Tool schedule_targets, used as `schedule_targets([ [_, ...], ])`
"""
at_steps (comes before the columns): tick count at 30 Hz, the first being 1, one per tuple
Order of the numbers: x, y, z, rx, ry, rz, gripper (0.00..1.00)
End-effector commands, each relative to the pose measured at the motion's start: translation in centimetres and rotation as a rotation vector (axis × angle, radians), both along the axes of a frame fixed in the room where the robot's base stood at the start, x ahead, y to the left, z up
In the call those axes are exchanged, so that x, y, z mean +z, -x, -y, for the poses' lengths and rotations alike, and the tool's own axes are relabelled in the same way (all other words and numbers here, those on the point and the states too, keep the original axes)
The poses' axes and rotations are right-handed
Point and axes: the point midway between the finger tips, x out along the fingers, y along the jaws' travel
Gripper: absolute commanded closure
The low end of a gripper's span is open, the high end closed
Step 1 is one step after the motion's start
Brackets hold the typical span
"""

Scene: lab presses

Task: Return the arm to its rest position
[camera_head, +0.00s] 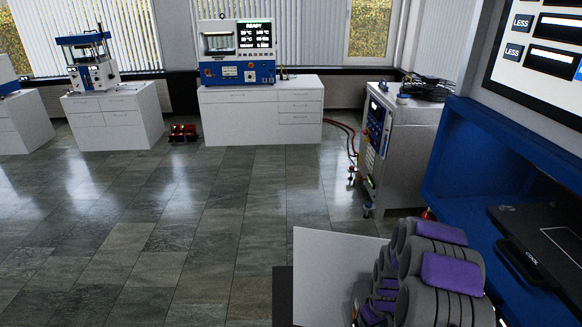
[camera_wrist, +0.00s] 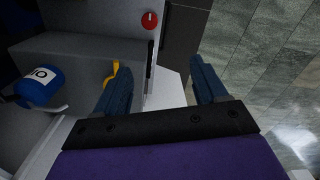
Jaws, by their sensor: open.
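My gripper (camera_wrist: 158,88) shows in the wrist view, with two blue fingers spread apart and nothing between them. Behind the gap are a white panel edge and the floor. In the head view my grey and purple arm is folded at the lower right, in front of a blue and white press (camera_head: 455,150). The gripper's fingers cannot be made out in the head view.
A red button (camera_wrist: 149,20) is above. A grey cabinet (camera_head: 400,150) stands beyond my arm. Benches with machines line the back. The tiled floor (camera_head: 150,240) is clear at left.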

Motion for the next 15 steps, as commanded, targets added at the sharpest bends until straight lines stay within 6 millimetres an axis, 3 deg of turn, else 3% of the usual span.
schedule_targets([
  [1, 2.1, 0.1, -0.7, -0.007, 0.001, 0.004, 0.29],
  [3, 4.5, 0.7, -1.5, -0.021, -0.001, -0.005, 0.29],
  [7, 8.8, 1.9, -2.9, -0.048, -0.001, -0.013, 0.29],
  [15, 16.9, 6.4, -5.8, -0.106, 0.005, -0.042, 0.29],
])
